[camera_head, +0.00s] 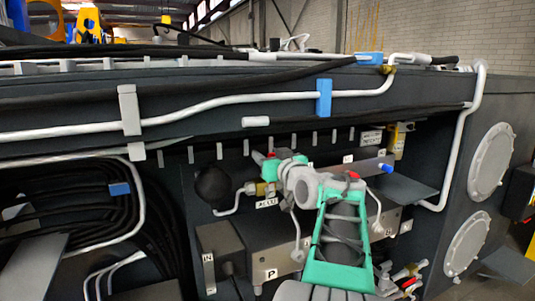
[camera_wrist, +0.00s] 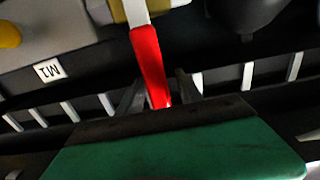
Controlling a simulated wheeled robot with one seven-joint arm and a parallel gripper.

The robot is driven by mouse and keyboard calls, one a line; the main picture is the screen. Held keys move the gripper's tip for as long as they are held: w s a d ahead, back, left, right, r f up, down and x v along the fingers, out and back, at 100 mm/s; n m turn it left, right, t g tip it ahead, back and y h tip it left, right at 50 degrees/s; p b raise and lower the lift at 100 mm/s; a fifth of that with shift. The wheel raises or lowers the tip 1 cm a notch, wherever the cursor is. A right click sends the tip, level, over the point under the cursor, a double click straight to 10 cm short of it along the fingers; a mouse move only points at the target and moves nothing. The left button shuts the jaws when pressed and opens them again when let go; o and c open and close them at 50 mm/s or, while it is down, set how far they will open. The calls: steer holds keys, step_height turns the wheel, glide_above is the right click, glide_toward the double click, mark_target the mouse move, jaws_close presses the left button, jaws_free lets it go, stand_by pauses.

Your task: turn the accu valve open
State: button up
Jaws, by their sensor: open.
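The accu valve has a brass-yellow body (camera_head: 251,188) just above the ACCU label (camera_head: 267,203), beside a dark round accumulator (camera_head: 213,186). Its red lever (camera_head: 257,157) shows small at the left of my gripper (camera_head: 268,164). In the wrist view the red lever (camera_wrist: 150,62) runs from a pale stem down to my gripper (camera_wrist: 160,92). The two dark fingers stand apart, one on each side of the lever's end. I cannot tell whether either finger touches it. The green gripper body hides the area below.
A grey manifold block (camera_head: 280,250) lies below, with labels and small fittings. A row of pale pegs (camera_wrist: 108,104) runs behind the lever. White pipes and black hoses (camera_head: 60,215) crowd the left. A dark beam (camera_head: 250,105) spans above my arm.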

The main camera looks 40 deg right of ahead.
jaws_close()
stand_by(0.3)
stand_by(1.1)
